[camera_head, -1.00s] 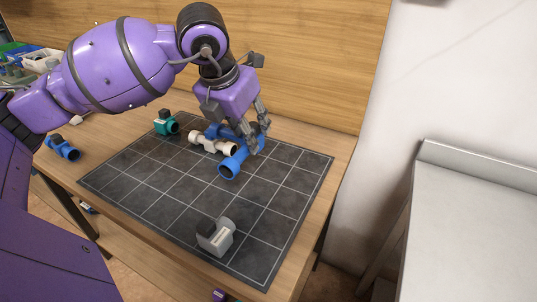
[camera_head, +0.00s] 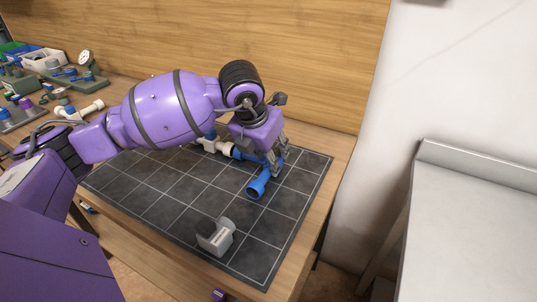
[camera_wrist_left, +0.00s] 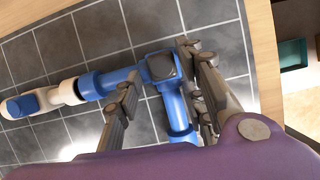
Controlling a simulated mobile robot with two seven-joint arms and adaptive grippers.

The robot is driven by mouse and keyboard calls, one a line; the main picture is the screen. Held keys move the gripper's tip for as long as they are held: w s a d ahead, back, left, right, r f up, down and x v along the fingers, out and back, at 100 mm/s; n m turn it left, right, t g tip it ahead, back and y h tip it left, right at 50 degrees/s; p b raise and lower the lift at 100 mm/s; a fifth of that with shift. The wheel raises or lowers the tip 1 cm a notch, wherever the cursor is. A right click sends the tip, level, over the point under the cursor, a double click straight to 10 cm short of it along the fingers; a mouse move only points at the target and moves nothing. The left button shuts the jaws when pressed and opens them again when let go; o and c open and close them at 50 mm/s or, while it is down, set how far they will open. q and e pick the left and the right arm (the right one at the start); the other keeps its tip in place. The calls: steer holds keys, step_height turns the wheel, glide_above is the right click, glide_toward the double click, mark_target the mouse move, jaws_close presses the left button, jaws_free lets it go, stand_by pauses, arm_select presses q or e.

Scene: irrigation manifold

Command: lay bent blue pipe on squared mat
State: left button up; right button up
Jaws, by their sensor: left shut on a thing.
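The bent blue pipe (camera_head: 259,187) is at the back right part of the dark squared mat (camera_head: 177,190). In the left wrist view the bent blue pipe (camera_wrist_left: 174,108) shows a dark square patch at its bend. My left gripper (camera_head: 277,160) points down at it, and its fingers (camera_wrist_left: 165,85) are shut on it. The pipe is low over the mat or on it; I cannot tell whether it touches. One pipe end is very close to a cream pipe fitting (camera_wrist_left: 40,101). My right gripper is not in view.
The cream fitting (camera_head: 214,145) lies on the mat, partly behind my arm. A grey clip-like block (camera_head: 216,238) stands near the mat's front edge. Small parts and a white bin (camera_head: 43,60) are at the back left. A wooden panel (camera_head: 300,50) rises behind the table.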

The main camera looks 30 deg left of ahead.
arm_select(q)
steer(key=shift+f, duration=0.1)
steer(key=o, duration=1.3)
steer(key=shift+r, duration=0.2)
steer(key=v, duration=1.1)
steer(key=shift+s+r, duration=0.15)
steer(key=shift+r, duration=0.25)
